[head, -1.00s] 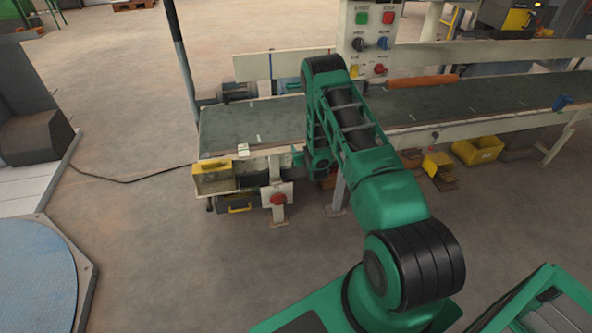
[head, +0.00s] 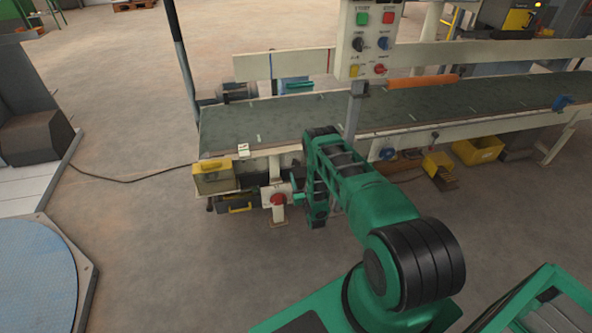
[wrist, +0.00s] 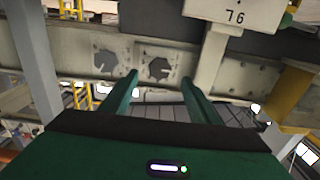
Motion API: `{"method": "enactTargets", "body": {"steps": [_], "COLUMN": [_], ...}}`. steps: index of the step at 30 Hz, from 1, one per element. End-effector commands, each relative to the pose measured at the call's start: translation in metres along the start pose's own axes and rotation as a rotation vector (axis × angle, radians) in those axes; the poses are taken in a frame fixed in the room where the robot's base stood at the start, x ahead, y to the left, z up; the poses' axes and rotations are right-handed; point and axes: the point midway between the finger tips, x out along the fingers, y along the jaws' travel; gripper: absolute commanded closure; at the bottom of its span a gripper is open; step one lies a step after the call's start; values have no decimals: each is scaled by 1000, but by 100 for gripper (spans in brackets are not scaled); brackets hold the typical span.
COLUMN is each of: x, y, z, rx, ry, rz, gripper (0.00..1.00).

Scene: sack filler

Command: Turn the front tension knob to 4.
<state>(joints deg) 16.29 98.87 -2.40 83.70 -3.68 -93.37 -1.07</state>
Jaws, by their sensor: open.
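In the wrist view, two dark, many-sided knob-like shapes sit side by side on a pale beam: a left one (wrist: 106,65) and a right one (wrist: 158,68). The right one has a short pale mark on it. I cannot tell which is the front tension knob, and no dial numbers are readable. My gripper (wrist: 160,78) is open, its two green fingers apart. The right shape appears between the fingertips, the left one outside the left finger. I see no contact.
The conveyor belt (head: 260,128) runs across the head view. A red button (head: 278,198) on a white plate is close left of my wrist. A plate marked T6 (wrist: 235,14) hangs above right of my fingers. Open floor lies in front.

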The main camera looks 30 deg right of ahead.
Motion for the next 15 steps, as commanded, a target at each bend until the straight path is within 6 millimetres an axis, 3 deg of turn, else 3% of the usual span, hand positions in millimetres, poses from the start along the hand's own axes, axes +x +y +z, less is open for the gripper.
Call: {"method": "enactTargets", "body": {"steps": [7, 15], "x": [43, 65], "y": [0, 0], "z": [-1, 0], "rx": [0, -1], "ry": [1, -1], "rz": [0, 0], "gripper": [45, 45]}}
